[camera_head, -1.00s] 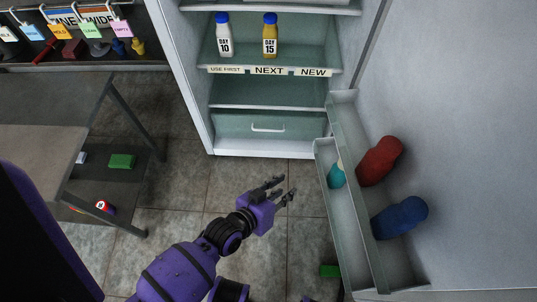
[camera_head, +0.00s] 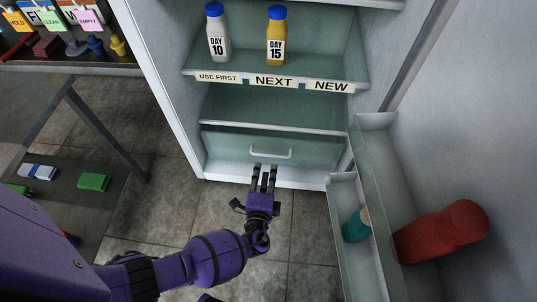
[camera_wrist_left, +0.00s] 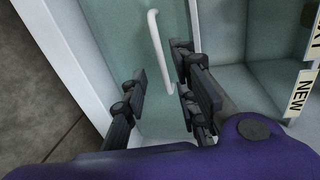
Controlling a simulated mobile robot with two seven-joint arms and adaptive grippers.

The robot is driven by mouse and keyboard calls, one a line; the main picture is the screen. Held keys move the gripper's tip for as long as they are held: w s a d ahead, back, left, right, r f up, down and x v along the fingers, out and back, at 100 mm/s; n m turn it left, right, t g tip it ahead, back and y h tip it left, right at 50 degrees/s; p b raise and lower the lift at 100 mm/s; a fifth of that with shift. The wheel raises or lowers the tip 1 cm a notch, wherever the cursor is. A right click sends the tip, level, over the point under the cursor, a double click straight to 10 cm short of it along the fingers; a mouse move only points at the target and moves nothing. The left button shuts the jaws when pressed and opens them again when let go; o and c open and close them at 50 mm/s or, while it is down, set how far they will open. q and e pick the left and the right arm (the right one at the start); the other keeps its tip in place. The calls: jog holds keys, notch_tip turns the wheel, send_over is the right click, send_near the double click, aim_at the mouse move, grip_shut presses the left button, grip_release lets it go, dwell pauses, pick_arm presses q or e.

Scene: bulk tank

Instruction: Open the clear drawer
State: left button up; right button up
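The clear drawer (camera_head: 230,146) is a greenish see-through panel at the bottom of the open fridge, and it looks shut. Its white bar handle (camera_head: 270,154) is on the front. My left gripper (camera_head: 264,172) points at the drawer from just in front of and below the handle. In the left wrist view my left gripper (camera_wrist_left: 163,95) has its dark fingers spread apart and empty. The white handle (camera_wrist_left: 158,48) shows there beyond the fingertips, with its near end between them. I cannot tell the exact gap to it. My right gripper does not show.
Two bottles, "DAY 10" (camera_head: 218,36) and "DAY 15" (camera_head: 276,38), stand on the shelf above. A dark table (camera_head: 60,165) is at left.

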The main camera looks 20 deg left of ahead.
pick_arm(q)
jog(key=b+x, duration=0.2)
jog(key=x, duration=0.5)
jog(key=shift+w+a, duration=0.2)
jog(key=shift+w, duration=0.05)
grip_shut()
